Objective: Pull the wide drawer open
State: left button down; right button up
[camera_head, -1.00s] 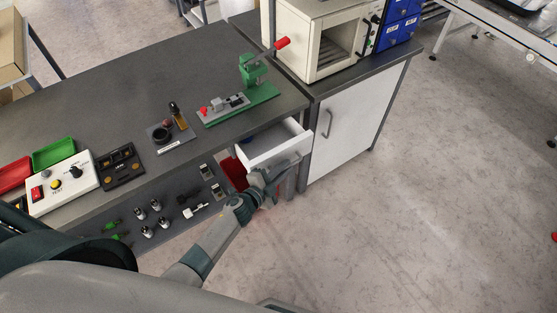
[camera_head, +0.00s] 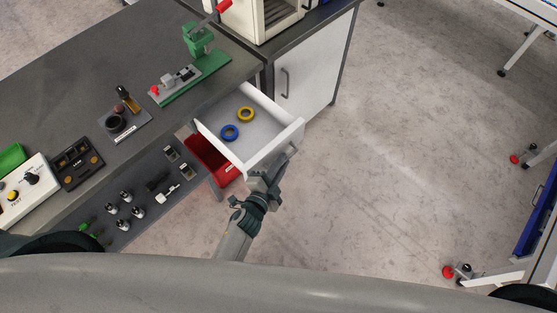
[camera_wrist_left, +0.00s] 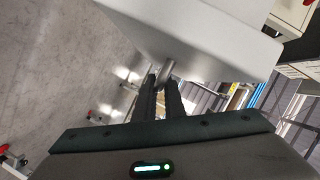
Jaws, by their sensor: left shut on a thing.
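The wide drawer (camera_head: 258,153) under the grey workbench is pulled out. It is white, and a blue ring (camera_head: 230,132) and a yellow ring (camera_head: 246,114) lie on its floor. My left gripper (camera_head: 282,163) is at the drawer's front, shut on its handle. In the left wrist view, the two dark fingers (camera_wrist_left: 161,98) close around the metal handle (camera_wrist_left: 167,70), just beneath the white drawer front (camera_wrist_left: 200,35). My right gripper is not in view.
A red bin (camera_head: 212,158) sits below the drawer. A white cabinet (camera_head: 313,75) stands to the right. A green press (camera_head: 195,60) and a test box (camera_head: 25,190) are on the bench. The floor at right is clear nearby.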

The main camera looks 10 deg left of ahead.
pick_arm(q)
jog(key=shift+f, duration=0.1)
jog(key=c, duration=2.1)
grip_release()
jog(key=shift+s+a, duration=0.2)
jog(key=shift+s, duration=0.3)
jog(key=shift+b+v, duration=1.6)
jog(key=shift+v, duration=6.65)
